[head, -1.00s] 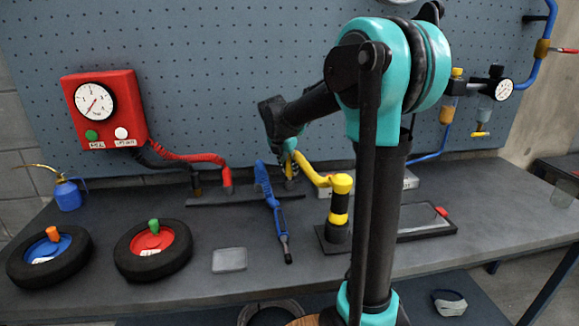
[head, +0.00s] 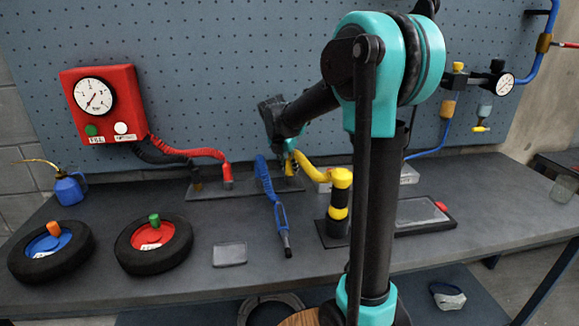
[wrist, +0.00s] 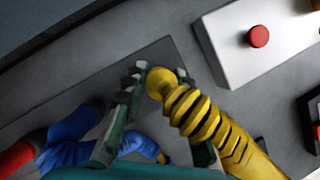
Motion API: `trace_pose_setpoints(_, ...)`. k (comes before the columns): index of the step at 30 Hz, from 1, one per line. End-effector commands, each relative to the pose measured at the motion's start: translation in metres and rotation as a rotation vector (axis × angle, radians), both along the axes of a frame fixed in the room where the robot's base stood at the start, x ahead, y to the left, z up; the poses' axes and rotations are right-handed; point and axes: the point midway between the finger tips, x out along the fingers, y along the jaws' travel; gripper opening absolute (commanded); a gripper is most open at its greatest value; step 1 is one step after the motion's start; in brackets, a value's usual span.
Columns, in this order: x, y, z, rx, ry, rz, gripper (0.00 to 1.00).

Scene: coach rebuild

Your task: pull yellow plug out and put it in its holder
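The yellow plug (wrist: 160,84) is at the end of a ribbed yellow hose (wrist: 205,118) and is over the dark mounting strip. My gripper (wrist: 158,82) has a finger on each side of the plug, and both fingertips appear to touch it. In the head view my gripper (head: 288,151) is at the back of the bench, with the yellow hose (head: 310,169) running right to a yellow-and-black post (head: 338,203). The plug's lower end and its socket are hidden. I cannot make out which item is its holder.
Red (head: 227,174) and black (head: 196,180) hoses stand further left. A white box with a red button (wrist: 258,37) is close on the right. Two wheels (head: 152,262) (head: 40,268) lie front left.

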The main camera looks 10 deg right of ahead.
Motion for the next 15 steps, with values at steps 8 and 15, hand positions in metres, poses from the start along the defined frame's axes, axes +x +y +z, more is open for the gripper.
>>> trace_pose_setpoints(8,-0.0001,-0.0001,0.0001,0.000,0.000,0.000,0.50)
trace_pose_setpoints(15,-0.0008,0.0007,0.0024,0.000,0.000,0.000,0.50)
